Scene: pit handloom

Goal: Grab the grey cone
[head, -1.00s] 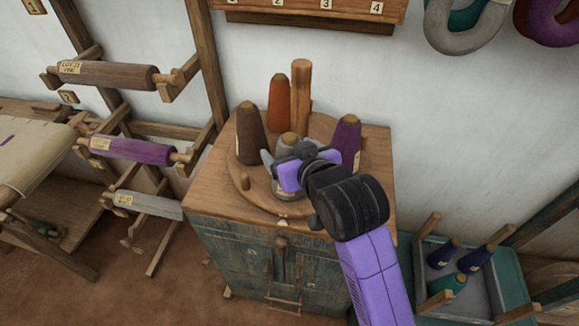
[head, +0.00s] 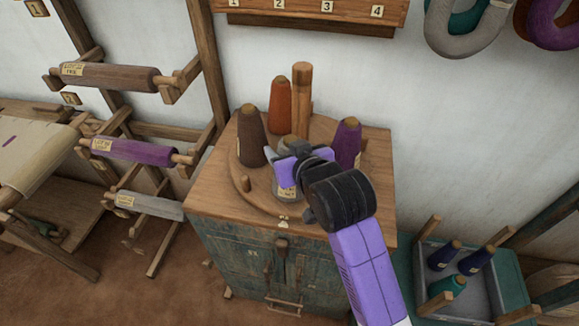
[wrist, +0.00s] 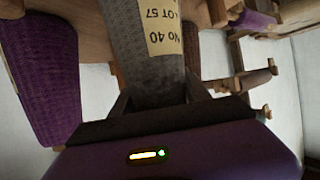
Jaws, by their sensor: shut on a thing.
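The grey cone (head: 284,191) is at the front of a round wooden board (head: 241,203) on the cabinet top, mostly hidden behind my gripper (head: 284,160) in the head view. In the wrist view the grey cone (wrist: 127,35) runs up from between my two fingers, its cream label reading "NO 40 LOT 57". My gripper (wrist: 157,98) is shut on it, one finger on each side. Whether its base touches the board is hard to tell.
A brown cone (head: 250,138), an orange cone (head: 280,105) and a purple cone (head: 347,140) stand around it. A wooden post (head: 301,95) rises behind. The cabinet's (head: 245,250) front-left top is clear. A tray (head: 480,285) of cones is at right.

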